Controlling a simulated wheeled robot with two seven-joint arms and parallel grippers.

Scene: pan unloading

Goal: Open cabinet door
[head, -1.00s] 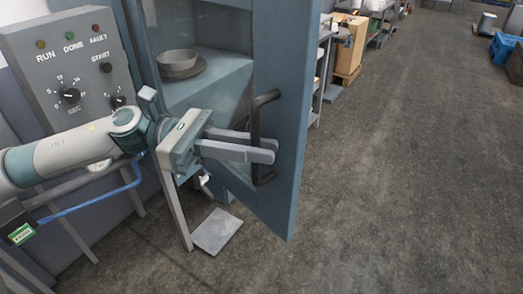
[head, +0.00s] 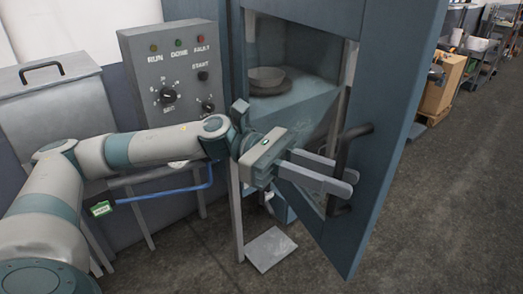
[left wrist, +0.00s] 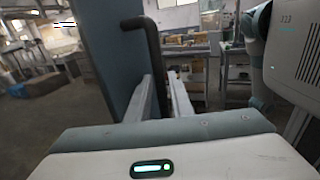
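The blue-grey cabinet door (head: 390,130) stands partly open, swung out toward the right in the head view. Its dark bar handle (head: 341,160) runs upright between the fingers of my left gripper (head: 340,182). In the left wrist view the handle (left wrist: 153,45) passes down between the two fingers, which are close together around it, with the door (left wrist: 108,50) to the left. The grip looks closed on the handle, though the contact is partly hidden. The cabinet (head: 297,45) shows a pan (head: 267,74) inside. My right gripper is not in view.
A control panel (head: 178,75) with lights and knobs is left of the cabinet, with a grey lidded box (head: 55,95) farther left. A flat grey plate (head: 270,249) is low below the gripper. Shelves with a cardboard box (head: 442,85) stand at back right. The floor at right is clear.

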